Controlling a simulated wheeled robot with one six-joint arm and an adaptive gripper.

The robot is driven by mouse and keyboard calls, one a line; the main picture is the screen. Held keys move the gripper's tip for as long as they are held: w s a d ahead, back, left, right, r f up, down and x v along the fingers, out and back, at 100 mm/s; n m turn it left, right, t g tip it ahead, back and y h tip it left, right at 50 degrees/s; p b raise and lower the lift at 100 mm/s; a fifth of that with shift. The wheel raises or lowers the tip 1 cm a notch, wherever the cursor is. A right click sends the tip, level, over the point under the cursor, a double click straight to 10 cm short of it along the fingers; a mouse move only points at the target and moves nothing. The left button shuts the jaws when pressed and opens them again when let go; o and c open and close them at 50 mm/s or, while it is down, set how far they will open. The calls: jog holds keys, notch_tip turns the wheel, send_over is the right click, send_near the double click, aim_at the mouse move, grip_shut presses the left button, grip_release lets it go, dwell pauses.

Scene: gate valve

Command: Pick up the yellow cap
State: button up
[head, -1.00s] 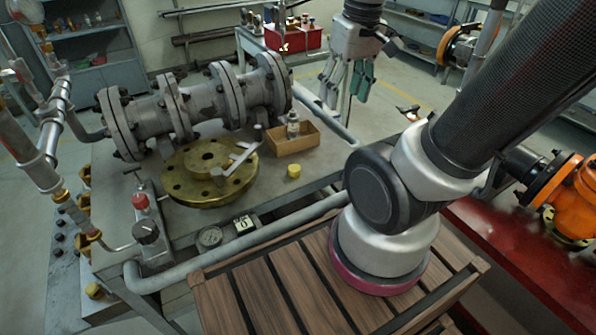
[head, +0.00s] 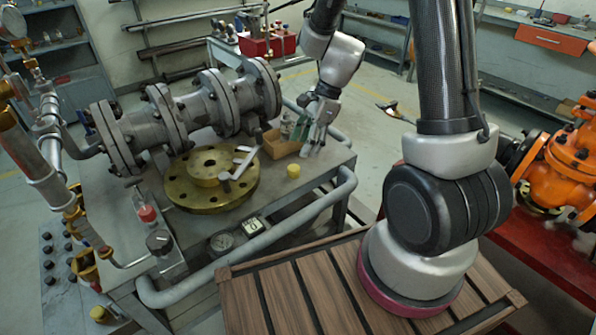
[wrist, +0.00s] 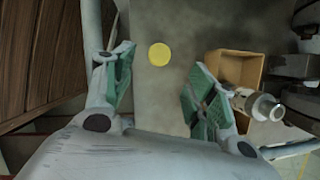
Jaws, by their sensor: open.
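The small yellow cap (head: 293,171) sits on the grey metal table, right of the brass flange and in front of the wooden box. In the wrist view the yellow cap (wrist: 159,54) shows as a round disc, ahead of the gap between my fingers. My gripper (head: 311,130) is open and empty, above the table's right part near the wooden box, behind the cap in the head view. In the wrist view its green-padded fingers (wrist: 158,90) stand wide apart. The cap touches neither finger.
The wooden box (wrist: 236,68) with a metal fitting (wrist: 257,104) is close beside my right-hand finger in the wrist view. A brass flange (head: 190,194) with a grey tool lies left of the cap. A pipe rail (head: 325,205) edges the table. Bare tabletop surrounds the cap.

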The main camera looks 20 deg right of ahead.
aim_at(295, 167)
jog(key=x, duration=0.7)
jog(key=shift+f, duration=0.4)
jog(key=c, duration=0.8)
